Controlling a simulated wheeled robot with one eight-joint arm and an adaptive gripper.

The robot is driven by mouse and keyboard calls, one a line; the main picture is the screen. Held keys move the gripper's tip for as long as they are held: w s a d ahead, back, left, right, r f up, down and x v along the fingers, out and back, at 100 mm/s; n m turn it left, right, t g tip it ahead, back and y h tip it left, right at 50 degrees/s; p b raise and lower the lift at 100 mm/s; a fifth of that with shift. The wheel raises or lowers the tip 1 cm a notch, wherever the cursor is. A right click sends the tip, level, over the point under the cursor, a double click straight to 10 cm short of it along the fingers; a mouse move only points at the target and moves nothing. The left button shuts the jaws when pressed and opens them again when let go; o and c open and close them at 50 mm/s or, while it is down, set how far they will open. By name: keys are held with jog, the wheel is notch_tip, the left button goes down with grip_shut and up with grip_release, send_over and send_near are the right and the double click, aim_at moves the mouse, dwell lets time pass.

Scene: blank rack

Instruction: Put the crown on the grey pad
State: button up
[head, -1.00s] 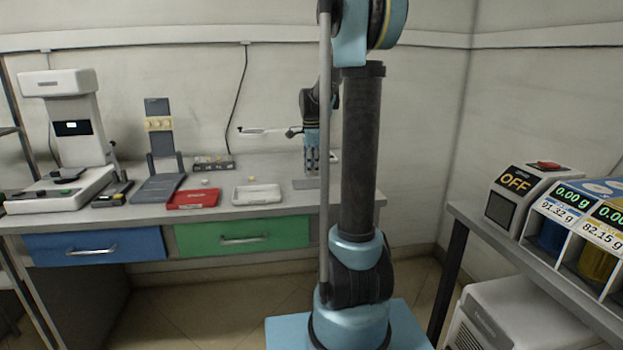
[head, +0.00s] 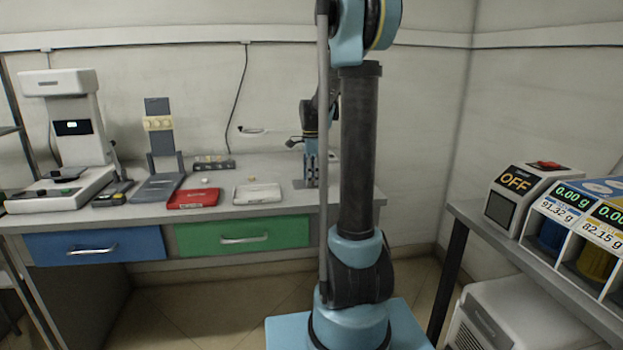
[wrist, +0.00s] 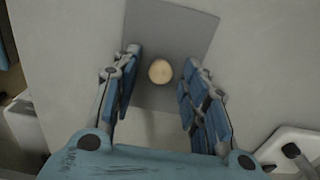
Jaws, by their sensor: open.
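The grey pad (wrist: 178,27) lies flat on the bench under my gripper in the wrist view; its edge also shows in the head view (head: 299,184). A small round cream piece (wrist: 160,71), which looks like the crown, appears over the pad, between my fingers. I cannot tell whether it rests on the pad or how high it is. My gripper (wrist: 162,58) is open, with a visible gap between the piece and the fingers on both sides. In the head view my gripper (head: 311,182) is low over the bench's right end; the piece is hidden there.
A dark rack (head: 214,163) stands behind. Machines stand at the bench's left. Bench around the pad is clear.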

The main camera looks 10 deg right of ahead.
notch_tip(320, 180, up, 12)
jog(key=s+f+n, duration=0.1)
jog(key=s+n, duration=0.3)
jog(key=s, duration=0.6)
jog(key=s+f+n+t, duration=0.1)
jog(key=s+f+n, duration=0.6)
jog(key=s, duration=0.5)
jog(key=s+f+n+t, duration=0.1)
jog(key=s+f+n, duration=0.6)
jog(key=s+f, duration=0.4)
jog(key=shift+s, duration=0.9)
jog(key=shift+a, duration=0.1)
jog(key=shift+w+f, duration=0.25)
jog(key=shift+w, duration=0.2)
